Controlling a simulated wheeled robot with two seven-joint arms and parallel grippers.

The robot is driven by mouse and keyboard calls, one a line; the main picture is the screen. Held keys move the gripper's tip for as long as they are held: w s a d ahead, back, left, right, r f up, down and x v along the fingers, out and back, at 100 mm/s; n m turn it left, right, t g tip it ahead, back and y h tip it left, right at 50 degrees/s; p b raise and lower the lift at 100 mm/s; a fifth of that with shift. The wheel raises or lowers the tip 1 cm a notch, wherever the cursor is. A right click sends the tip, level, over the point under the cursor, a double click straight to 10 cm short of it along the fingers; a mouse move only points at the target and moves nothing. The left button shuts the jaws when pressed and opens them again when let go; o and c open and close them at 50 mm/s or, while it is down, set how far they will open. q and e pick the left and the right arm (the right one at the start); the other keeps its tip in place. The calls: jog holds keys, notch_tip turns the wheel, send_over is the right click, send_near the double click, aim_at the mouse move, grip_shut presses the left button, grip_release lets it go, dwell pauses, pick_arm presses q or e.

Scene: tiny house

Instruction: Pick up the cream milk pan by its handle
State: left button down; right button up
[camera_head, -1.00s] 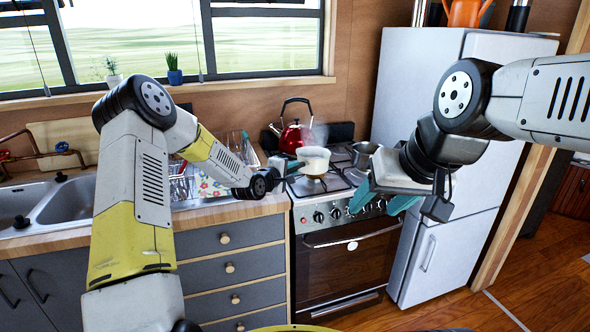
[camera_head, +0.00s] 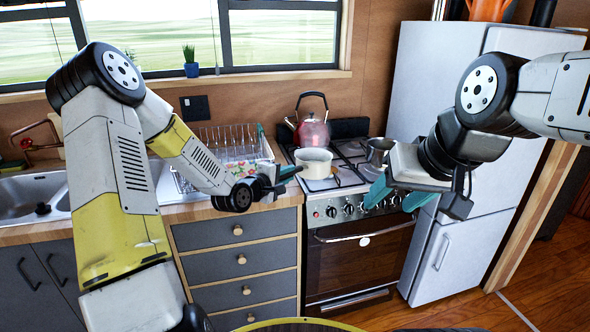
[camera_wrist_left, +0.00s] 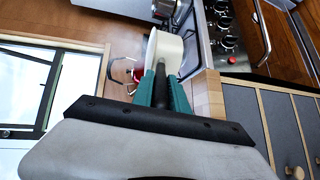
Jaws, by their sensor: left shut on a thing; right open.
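The cream milk pan (camera_head: 314,163) is at the front left of the stove in the head view, its dark handle pointing left. In the left wrist view the pan (camera_wrist_left: 165,50) lies just beyond the fingertips, its dark handle (camera_wrist_left: 162,82) between the teal fingers. My left gripper (camera_head: 286,174) is shut on that handle. Whether the pan touches the stove cannot be told for sure. My right gripper (camera_head: 396,196) is open and empty, in front of the stove's right side.
A red kettle (camera_head: 312,130) stands behind the pan and a steel pot (camera_head: 379,150) to its right on the stove (camera_head: 350,172). A dish rack (camera_head: 232,142) is on the counter at left. A white fridge (camera_head: 437,90) stands at right.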

pick_arm(q)
jog(key=shift+v, duration=0.85)
dwell(2.5)
